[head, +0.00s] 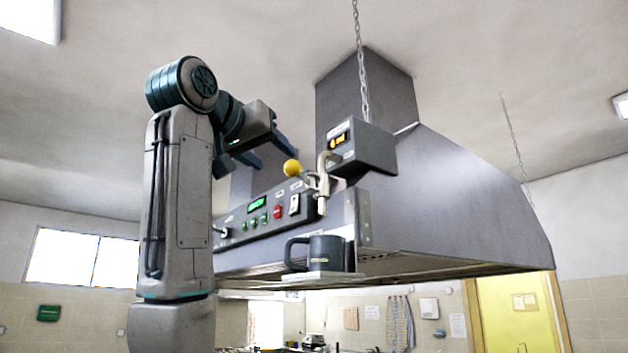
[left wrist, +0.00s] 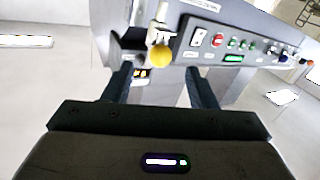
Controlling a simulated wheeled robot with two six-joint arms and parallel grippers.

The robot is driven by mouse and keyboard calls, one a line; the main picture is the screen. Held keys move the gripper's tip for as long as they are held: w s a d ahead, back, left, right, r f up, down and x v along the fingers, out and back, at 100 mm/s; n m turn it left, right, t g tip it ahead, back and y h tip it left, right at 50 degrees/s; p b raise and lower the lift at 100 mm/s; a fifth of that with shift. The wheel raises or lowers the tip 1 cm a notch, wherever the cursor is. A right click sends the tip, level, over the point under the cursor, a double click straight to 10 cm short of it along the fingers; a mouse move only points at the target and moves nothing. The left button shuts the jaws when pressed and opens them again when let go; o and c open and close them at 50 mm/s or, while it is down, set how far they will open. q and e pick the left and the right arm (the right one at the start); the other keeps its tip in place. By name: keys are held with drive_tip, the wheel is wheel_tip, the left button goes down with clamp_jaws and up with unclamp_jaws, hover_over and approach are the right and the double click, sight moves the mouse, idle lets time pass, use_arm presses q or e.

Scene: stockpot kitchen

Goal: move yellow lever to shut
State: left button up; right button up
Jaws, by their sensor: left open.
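The yellow lever shows as a round yellow knob (head: 292,168) beside a pale tap-like fitting (head: 325,183) on the hood's front panel. My left gripper (head: 268,152) is open and empty, up and left of the knob in the head view. In the left wrist view the yellow knob (left wrist: 160,56) appears between and just beyond the tips of the open left fingers (left wrist: 160,74). I see no contact, but the exact gap is hard to tell. The lever's arm is mostly hidden behind the knob. My right gripper is not in view.
A dark mug (head: 327,252) stands on a small pale shelf (head: 322,276) below the fitting. A grey box with a yellow display (head: 362,147) is beside it. The panel carries a red switch (head: 278,212) and green buttons. The metal hood (head: 450,205) fills the right; a chain (head: 361,70) hangs above.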

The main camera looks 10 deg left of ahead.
sight(288, 164)
use_arm(q)
drive_tip(key=w+p, duration=0.2)
drive_tip(key=w+r+p, duration=0.1)
drive_tip(key=w+p, duration=0.1)
drive_tip(key=p, duration=0.1)
drive_tip(key=shift+w+d+r, duration=0.2)
drive_tip(key=shift+w, duration=0.2)
drive_tip(key=p+x, duration=0.1)
drive_tip(key=x, duration=0.2)
drive_tip(key=shift+w+d+f, duration=0.15)
drive_tip(key=shift+d, duration=0.1)
drive_tip(key=shift+w+d+f+p, duration=0.15)
drive_tip(key=shift+w+p, duration=0.15)
drive_tip(key=shift+w, duration=0.3)
drive_tip(key=shift+s+a, duration=0.2)
drive_tip(key=shift+s, duration=0.05)
drive_tip(key=shift+c, duration=0.6)
drive_tip(key=shift+d, duration=0.1)
drive_tip(key=c, duration=0.7)
clamp_jaws()
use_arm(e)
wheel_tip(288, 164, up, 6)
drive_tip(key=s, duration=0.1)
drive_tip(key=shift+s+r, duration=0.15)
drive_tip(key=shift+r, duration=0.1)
